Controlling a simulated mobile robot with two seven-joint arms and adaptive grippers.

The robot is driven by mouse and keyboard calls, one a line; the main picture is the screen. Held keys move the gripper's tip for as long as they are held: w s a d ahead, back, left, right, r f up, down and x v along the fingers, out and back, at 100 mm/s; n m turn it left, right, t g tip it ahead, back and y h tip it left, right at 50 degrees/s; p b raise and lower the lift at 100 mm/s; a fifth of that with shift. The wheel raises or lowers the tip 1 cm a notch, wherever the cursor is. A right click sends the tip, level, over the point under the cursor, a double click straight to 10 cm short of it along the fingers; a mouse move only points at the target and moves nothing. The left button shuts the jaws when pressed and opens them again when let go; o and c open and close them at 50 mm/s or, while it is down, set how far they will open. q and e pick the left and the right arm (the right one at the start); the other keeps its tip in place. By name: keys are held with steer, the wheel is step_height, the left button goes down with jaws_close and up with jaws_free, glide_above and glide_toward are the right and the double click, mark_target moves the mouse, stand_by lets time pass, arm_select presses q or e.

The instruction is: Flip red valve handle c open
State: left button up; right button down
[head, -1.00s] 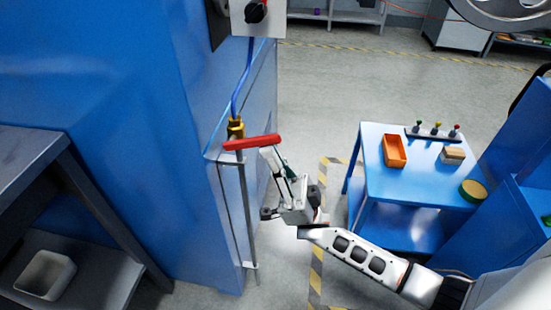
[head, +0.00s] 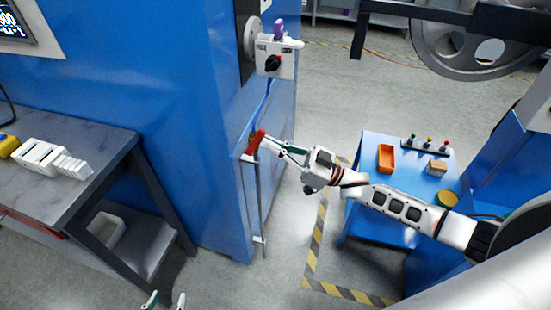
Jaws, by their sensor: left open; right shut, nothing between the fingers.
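The red valve handle (head: 256,143) sits on the brass valve at the blue cabinet's corner, above the thin vertical pipe (head: 261,205). It looks short and points up and slightly right in the head view. No letter on it can be read. My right gripper (head: 272,142) is shut and empty, with its fingertips close to the handle's right side; I cannot tell whether they touch. My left gripper (head: 165,301) is open and empty at the bottom edge, away from the handle, with only its fingertips showing.
A grey workbench (head: 60,180) stands left. Floor between is clear.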

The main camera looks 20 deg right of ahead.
mark_target(262, 135)
arm_select(q)
steer(key=shift+w+r+p, duration=0.15)
steer(key=shift+r+p, duration=0.45)
steer(key=shift+r, duration=0.35)
steer(key=shift+w+r+p, duration=0.15)
steer(key=shift+r+p, duration=0.4)
steer(key=shift+r, duration=0.4)
arm_select(e)
steer(key=shift+w+a+r, duration=0.35)
steer(key=shift+a+r, duration=0.15)
steer(key=shift+r, duration=0.05)
steer(key=shift+w+a+r, duration=0.35)
steer(key=shift+a+r, duration=0.15)
steer(key=shift+r, duration=0.1)
steer(key=shift+s+d, duration=0.1)
steer(key=shift+d, duration=0.1)
arm_select(q)
steer(key=shift+s+d+f+b, duration=0.25)
steer(key=shift+s+d, duration=0.2)
steer(key=shift+s+d+f+b, duration=0.2)
steer(key=shift+s+d+f, duration=0.05)
steer(key=shift+s+d, duration=0.2)
arm_select(e)
steer(key=s+d, duration=0.7)
steer(key=d, duration=0.4)
steer(key=shift+s, duration=0.3)
arm_select(q)
steer(key=shift+d, duration=0.1)
